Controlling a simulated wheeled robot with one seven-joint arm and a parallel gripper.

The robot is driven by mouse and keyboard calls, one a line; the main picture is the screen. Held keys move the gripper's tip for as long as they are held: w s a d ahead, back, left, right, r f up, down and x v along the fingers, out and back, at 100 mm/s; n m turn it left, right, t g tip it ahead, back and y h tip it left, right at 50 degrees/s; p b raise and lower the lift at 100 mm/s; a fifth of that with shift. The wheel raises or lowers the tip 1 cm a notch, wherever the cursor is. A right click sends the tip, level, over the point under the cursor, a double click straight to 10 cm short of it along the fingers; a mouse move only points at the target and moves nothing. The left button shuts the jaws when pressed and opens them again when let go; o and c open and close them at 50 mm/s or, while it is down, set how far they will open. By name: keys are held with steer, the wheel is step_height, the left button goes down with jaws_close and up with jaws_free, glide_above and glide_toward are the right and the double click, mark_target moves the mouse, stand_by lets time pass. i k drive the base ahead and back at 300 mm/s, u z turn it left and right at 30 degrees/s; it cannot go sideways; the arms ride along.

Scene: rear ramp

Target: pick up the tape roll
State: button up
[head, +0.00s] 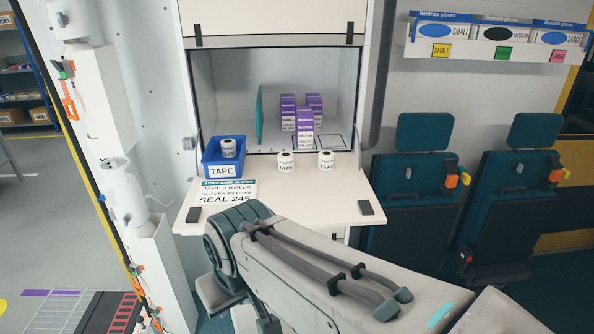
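Three white tape rolls with dark centres and TAPE labels show in the head view. One tape roll (228,148) is in a blue bin (222,171) marked TAPE at the left of the fold-down shelf (310,205). A second tape roll (286,162) stands on the bare shelf at its middle. A third tape roll (326,161) stands a little to its right, apart from it. My gripper is not in view.
A sign (222,193) on the shelf reads TAPE 2 ROLLS, GLOVES MEDIUM, SEAL 245. Purple-and-white glove boxes (305,128) and a teal upright disc (260,115) stand in the open cabinet behind. Teal seats (412,190) are at right. The shelf's right front is mostly clear.

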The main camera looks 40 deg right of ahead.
mark_target(285, 158)
steer(key=z, duration=1.2)
